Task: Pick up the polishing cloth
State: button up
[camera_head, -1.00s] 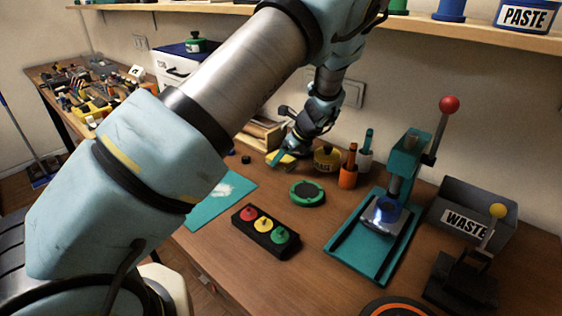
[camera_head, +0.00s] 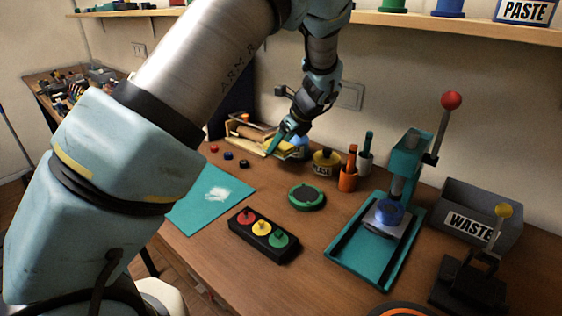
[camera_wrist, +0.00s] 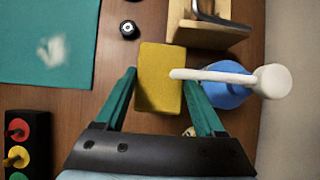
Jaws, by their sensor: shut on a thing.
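The polishing cloth is a flat yellow pad (camera_wrist: 157,90) between the two teal fingers of my gripper (camera_wrist: 158,78) in the wrist view. The gripper is shut on it, with a finger along its left and right sides. In the head view my gripper (camera_head: 277,142) is at the back of the bench, by the wooden holder, and the yellow cloth (camera_head: 284,148) shows only in part beside the fingers.
A blue bottle with a white spout (camera_wrist: 225,95) is close to the right finger, its spout overlapping the cloth in view. A wooden holder (camera_wrist: 210,30) stands beyond. A yellow-labelled jar (camera_head: 326,160), a teal mat (camera_head: 210,205) and a button box (camera_head: 263,237) are nearby.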

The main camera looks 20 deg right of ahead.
jog(key=s+a+b, duration=0.3)
jog(key=s+a, duration=0.1)
jog(key=a, duration=0.4)
jog(key=s+a+b, duration=0.2)
jog(key=s+a, duration=0.3)
jog(key=a, duration=0.4)
jog(key=shift+a+r+b, duration=0.2)
jog(key=shift+r+b, duration=0.2)
jog(key=shift+r, duration=0.05)
jog(key=o, duration=0.9)
jog(key=c, duration=0.6)
